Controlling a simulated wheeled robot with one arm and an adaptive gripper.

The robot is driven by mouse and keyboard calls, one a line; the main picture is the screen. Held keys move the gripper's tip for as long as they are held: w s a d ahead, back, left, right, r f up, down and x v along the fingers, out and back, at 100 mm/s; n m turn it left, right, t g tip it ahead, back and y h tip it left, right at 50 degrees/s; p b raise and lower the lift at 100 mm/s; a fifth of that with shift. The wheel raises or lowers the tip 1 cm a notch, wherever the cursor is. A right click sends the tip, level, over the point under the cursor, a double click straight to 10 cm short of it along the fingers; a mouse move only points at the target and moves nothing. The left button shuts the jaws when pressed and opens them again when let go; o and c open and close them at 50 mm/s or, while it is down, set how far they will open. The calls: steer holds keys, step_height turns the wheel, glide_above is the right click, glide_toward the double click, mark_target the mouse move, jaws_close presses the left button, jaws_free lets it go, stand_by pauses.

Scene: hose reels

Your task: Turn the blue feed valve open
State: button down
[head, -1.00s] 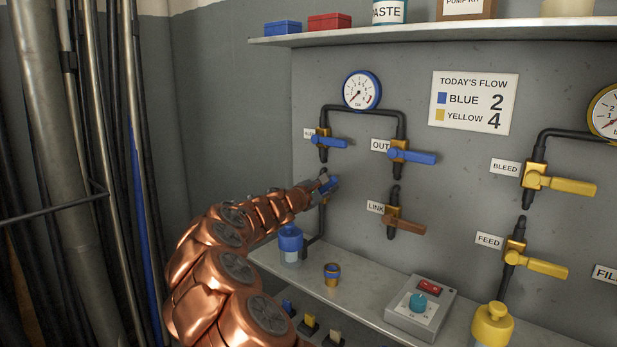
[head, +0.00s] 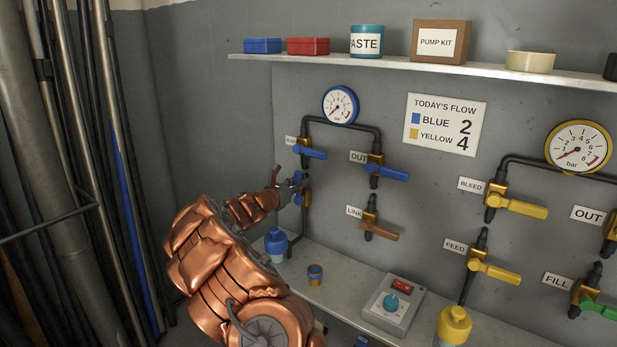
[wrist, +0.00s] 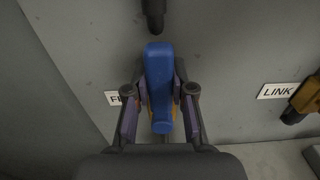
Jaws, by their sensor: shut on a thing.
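The blue feed valve's handle (wrist: 158,75) stands between the two fingers of my gripper (wrist: 164,92) in the wrist view. The handle runs up and down there, roughly in line with the black pipe end above it. In the head view my gripper (head: 288,186) is at the feed valve (head: 299,196), below the blue bleed valve (head: 310,151). The fingers are closed against the handle's sides.
The blue OUT valve (head: 388,172) and the brown-handled LINK valve (head: 380,232) are to the right. A blue-rimmed gauge (head: 340,105) is above. Upright pipes line the left side.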

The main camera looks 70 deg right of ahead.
stand_by(0.4)
steer(key=c, duration=1)
jaws_free()
steer(key=shift+o, duration=0.2)
steer(key=shift+w, duration=0.1)
steer(key=v, duration=1.2)
